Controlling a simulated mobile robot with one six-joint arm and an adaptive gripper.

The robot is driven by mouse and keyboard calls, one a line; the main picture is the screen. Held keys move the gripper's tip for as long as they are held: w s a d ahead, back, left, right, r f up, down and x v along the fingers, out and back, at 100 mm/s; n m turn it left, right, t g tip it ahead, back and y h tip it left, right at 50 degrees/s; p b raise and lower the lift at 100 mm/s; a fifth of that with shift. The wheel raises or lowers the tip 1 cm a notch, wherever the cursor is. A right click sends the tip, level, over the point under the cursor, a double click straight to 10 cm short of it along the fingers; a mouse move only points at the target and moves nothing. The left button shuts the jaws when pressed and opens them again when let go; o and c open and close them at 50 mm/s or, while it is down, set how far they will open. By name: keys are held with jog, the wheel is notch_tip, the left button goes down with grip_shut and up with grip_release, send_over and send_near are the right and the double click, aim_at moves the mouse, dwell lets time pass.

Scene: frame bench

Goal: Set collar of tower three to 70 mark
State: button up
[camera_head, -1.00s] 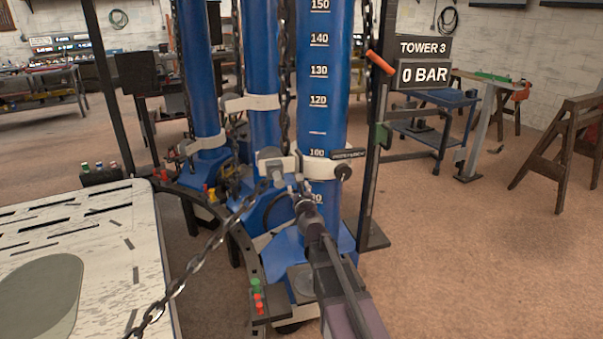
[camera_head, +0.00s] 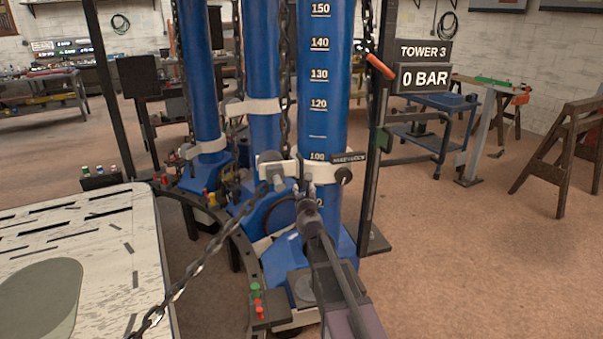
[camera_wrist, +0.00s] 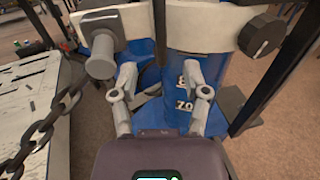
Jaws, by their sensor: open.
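Tower three (camera_head: 324,75) is the right blue column, with white scale marks. Its pale collar (camera_head: 318,172) wraps it just below the 100 mark, with a dark knob (camera_head: 344,175) on its right and a grey cylinder (camera_head: 270,165) on its left. In the wrist view the collar (camera_wrist: 205,25) and knob (camera_wrist: 262,33) are at the top, and the 70 mark (camera_wrist: 183,105) shows below, behind the right finger. My gripper (camera_head: 307,186) is open at the collar's front lower edge; in the wrist view its fingers (camera_wrist: 160,75) stand apart with nothing between them. Contact with the collar cannot be told.
A chain (camera_head: 200,262) runs from the grey cylinder down to the left, past a worn white table (camera_head: 100,235). A dark post (camera_head: 370,130) with an orange handle stands right of the tower. A sign (camera_head: 424,76) reads 0 BAR.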

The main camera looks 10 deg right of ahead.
aim_at(302, 173)
jog(key=w, duration=0.8)
jog(key=w+d, duration=0.1)
jog(key=w, duration=0.2)
jog(key=shift+w, duration=0.4)
grip_shut()
